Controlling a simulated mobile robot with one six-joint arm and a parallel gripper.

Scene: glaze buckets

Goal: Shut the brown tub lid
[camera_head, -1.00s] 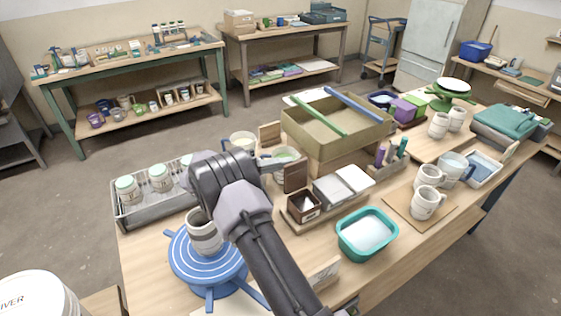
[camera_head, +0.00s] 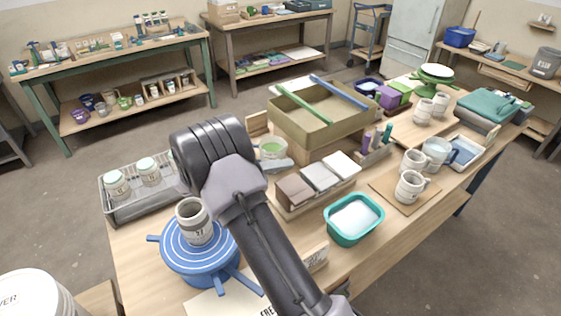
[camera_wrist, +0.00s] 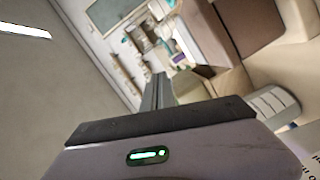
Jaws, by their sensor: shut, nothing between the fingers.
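A large open box (camera_head: 328,115) stands behind. A glaze bucket (camera_head: 272,148) is close to my gripper. A teal basin (camera_head: 353,219) is in front.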

